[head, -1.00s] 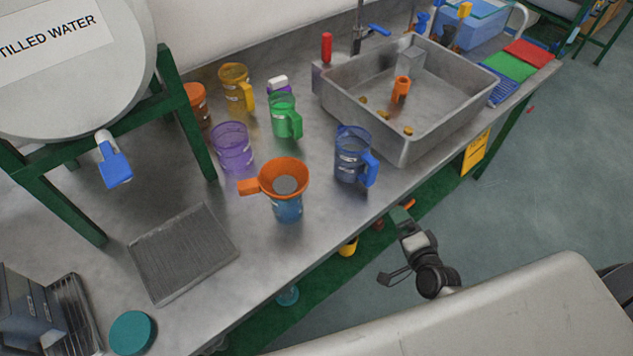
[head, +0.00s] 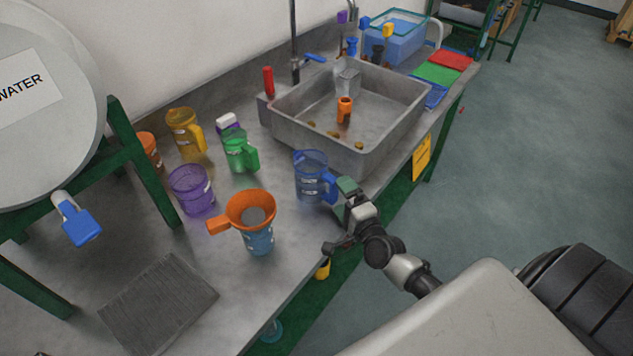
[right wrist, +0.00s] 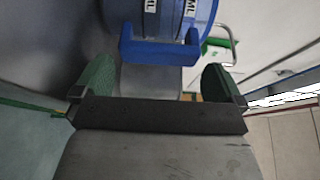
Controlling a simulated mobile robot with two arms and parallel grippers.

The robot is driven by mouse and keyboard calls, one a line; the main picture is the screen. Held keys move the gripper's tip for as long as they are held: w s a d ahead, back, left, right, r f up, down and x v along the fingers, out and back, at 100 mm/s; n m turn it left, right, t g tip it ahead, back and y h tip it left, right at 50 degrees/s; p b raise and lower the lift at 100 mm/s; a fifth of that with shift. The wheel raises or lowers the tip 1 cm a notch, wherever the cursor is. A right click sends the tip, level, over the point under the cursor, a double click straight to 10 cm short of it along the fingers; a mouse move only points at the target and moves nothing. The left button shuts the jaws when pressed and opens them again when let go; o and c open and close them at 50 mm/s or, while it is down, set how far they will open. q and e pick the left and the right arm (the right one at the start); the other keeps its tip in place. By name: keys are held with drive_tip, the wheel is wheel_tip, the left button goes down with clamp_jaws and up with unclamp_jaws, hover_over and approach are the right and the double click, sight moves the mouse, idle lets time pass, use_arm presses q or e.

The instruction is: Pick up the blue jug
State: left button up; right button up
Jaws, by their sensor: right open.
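The blue jug (head: 310,174) stands upright on the steel bench in front of the sink, its handle turned right toward my gripper. In the right wrist view the jug (right wrist: 165,15) is at the top, with its blue handle (right wrist: 160,52) just ahead of the gap between the fingers. My right gripper (head: 338,205) is close beside the handle at the bench's front edge. In the wrist view it (right wrist: 155,82) is open, with a green pad on each side and nothing between them. My left gripper is not in view.
An orange funnel (head: 250,211) sits in a blue container left of the jug. Purple (head: 192,190), green (head: 240,152) and yellow (head: 184,135) jugs stand farther left. The sink (head: 375,140) is behind. A drain mat (head: 158,305) lies at the front left.

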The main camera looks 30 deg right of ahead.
sight(338, 191)
drive_tip(key=w, duration=0.4)
drive_tip(key=shift+w+f, duration=0.1)
drive_tip(key=shift+w, duration=0.05)
drive_tip(key=shift+c, duration=0.5)
drive_tip(key=shift+d, duration=0.1)
drive_tip(key=c, duration=0.9)
